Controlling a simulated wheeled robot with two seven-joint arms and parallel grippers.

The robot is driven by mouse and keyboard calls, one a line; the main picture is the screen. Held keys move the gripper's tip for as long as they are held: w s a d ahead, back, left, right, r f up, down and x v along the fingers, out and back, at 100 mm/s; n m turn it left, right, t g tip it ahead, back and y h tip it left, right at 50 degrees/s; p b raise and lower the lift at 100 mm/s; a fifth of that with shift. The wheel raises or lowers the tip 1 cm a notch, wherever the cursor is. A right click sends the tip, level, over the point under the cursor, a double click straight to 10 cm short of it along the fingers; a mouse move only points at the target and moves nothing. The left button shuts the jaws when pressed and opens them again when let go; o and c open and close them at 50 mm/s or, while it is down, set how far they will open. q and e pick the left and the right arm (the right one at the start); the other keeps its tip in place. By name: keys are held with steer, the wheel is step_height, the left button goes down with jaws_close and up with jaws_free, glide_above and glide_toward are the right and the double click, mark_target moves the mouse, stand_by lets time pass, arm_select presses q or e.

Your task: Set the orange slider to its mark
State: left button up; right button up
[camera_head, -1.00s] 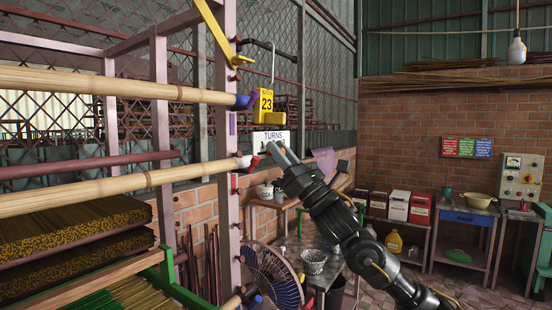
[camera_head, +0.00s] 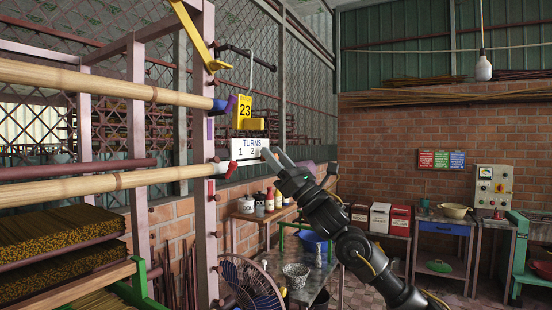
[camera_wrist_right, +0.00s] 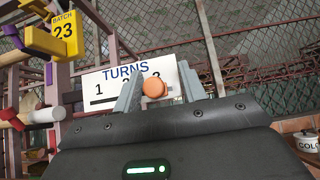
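The white TURNS board (camera_head: 243,146) hangs on the pink rack post in the head view, and it is close up in the wrist view (camera_wrist_right: 96,82). It has a dark slot and printed numbers, of which 1 is clear and others are partly hidden by my fingers. The round orange slider knob (camera_wrist_right: 155,88) stands out in front of the board, right of the 1. My right gripper (camera_head: 275,157) is at the board's right end. Its fingers (camera_wrist_right: 159,90) are apart on both sides of the knob, with a gap at the right. My left gripper is out of view.
A yellow batch 23 tag (camera_head: 244,112) hangs just above the board. Bamboo poles (camera_head: 100,185) and a yellow lever (camera_head: 195,35) are on the rack at left. A fan (camera_head: 250,285) stands below. A table with bottles (camera_head: 265,203) is behind.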

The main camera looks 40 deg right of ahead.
steer(key=shift+a, duration=0.1)
steer(key=shift+s+f, duration=0.2)
steer(key=b+v, duration=0.9)
steer(key=v, duration=0.1)
steer(key=shift+d, duration=0.25)
